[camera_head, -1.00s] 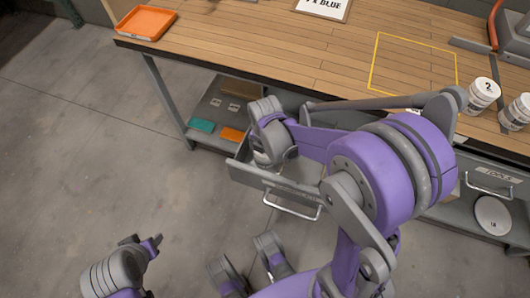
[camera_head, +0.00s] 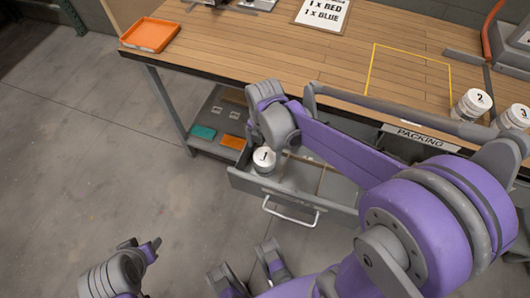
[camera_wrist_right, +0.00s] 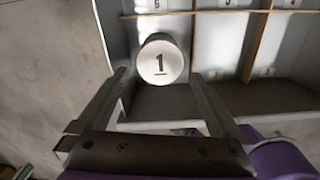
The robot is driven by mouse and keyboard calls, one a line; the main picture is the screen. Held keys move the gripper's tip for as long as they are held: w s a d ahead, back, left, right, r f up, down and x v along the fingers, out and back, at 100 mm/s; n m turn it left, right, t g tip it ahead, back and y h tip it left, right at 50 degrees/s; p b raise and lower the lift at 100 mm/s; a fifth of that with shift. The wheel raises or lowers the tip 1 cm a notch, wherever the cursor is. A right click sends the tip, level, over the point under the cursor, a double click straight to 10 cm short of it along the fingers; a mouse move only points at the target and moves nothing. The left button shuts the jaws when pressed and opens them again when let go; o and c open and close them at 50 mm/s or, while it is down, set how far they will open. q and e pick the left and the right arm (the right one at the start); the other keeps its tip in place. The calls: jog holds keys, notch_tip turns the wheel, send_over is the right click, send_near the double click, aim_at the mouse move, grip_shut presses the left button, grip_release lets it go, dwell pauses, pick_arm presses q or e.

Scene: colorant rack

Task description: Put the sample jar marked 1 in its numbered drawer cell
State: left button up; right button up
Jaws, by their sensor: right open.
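The sample jar marked 1 (camera_head: 264,160) stands upright at the left end of the open drawer (camera_head: 240,181). In the wrist view the jar (camera_wrist_right: 160,62) shows its white lid and black 1, inside a front corner cell of the drawer. The jar hides any number of that cell. My right gripper (camera_wrist_right: 160,77) is open, its fingers apart on either side of the view with the jar just beyond their tips. In the head view the right gripper (camera_head: 268,122) is above and behind the jar. My left gripper (camera_head: 143,246) is low at the left, away from the drawer.
Thin dividers split the drawer into several cells with small number labels. Two jars marked with question marks (camera_head: 471,105) (camera_head: 514,118) stand on the bench (camera_head: 300,60) at right. An orange tray (camera_head: 150,36) is at the back left. A yellow outline marks clear bench top.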

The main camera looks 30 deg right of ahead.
jog(key=shift+r, duration=0.9)
jog(key=shift+s+a+r+m, duration=0.1)
jog(key=shift+s+r+m, duration=0.15)
jog(key=shift+m, duration=0.15)
jog(key=s+a+m+t, duration=0.1)
jog(key=s+m, duration=0.2)
jog(key=m, duration=0.3)
jog(key=s+a+m+t, duration=0.1)
jog(key=s+m, duration=0.2)
jog(key=m, duration=0.4)
jog(key=s+r+m+t, duration=0.1)
jog(key=s+m+t, duration=0.1)
jog(key=s+m, duration=0.2)
jog(key=shift+a+r+m, duration=0.1)
jog(key=shift+a+m, duration=0.1)
jog(key=shift+m, duration=0.6)
jog(key=shift+a+m, duration=0.2)
jog(key=shift+m, duration=0.6)
jog(key=m, duration=0.1)
jog(key=s+m, duration=0.1)
jog(key=m, duration=0.1)
jog(key=shift+s+a+f+t, duration=0.1)
jog(key=shift+f+t, duration=0.1)
jog(key=shift+t, duration=0.2)
